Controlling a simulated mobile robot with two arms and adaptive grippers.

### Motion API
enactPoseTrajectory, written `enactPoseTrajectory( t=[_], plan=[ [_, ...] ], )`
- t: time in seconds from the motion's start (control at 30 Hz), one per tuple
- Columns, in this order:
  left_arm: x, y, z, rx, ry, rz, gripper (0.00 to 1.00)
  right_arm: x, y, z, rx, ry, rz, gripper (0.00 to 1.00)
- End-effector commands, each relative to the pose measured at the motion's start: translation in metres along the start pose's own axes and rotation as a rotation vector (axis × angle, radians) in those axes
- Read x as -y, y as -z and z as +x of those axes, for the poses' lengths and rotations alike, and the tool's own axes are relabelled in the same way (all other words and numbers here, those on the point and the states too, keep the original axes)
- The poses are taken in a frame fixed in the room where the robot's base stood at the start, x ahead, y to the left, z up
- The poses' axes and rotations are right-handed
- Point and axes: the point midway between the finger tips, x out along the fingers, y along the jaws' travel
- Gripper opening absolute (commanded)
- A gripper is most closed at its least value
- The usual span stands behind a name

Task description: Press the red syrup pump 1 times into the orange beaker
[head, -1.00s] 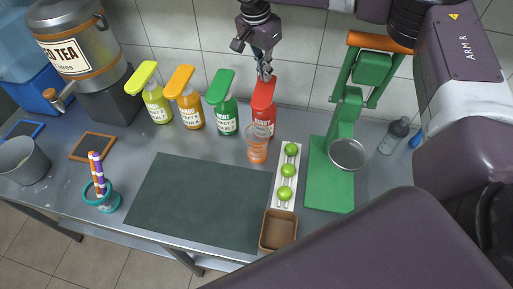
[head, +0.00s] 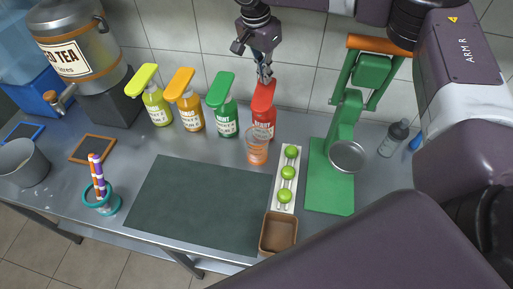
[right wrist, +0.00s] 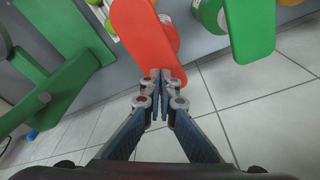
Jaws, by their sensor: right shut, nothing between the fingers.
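The red syrup pump (head: 264,97) stands at the right end of the bottle row, its flat red top pointing towards the orange beaker. The translucent orange beaker (head: 257,150) stands upright on the table just in front of it, under the front of the pump top. My right gripper (head: 266,80) is shut and empty, fingers pointing down at the rear end of the red top. In the right wrist view the fingertips (right wrist: 162,76) overlap the end of the red top (right wrist: 143,30); I cannot tell whether they touch. My left gripper is not in view.
Green (head: 225,117), orange (head: 188,112) and lime (head: 155,107) pump bottles stand to the left. A white rack (head: 276,195) of limes and a green press (head: 328,185) stand to the right. A dark mat (head: 200,203) lies clear in front.

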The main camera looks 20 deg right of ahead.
Motion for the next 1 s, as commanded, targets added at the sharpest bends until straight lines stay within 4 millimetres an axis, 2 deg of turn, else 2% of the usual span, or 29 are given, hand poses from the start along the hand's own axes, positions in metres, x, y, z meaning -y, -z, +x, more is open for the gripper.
enactPoseTrajectory(
  t=[0.37, 1.0],
  plan=[
    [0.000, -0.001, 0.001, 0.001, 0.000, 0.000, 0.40, 0.000, 0.000, 0.002, 0.000, 0.000, 0.000, 0.00],
    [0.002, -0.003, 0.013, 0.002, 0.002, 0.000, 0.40, 0.000, -0.005, 0.023, 0.000, 0.000, 0.000, 0.00]
  ],
)
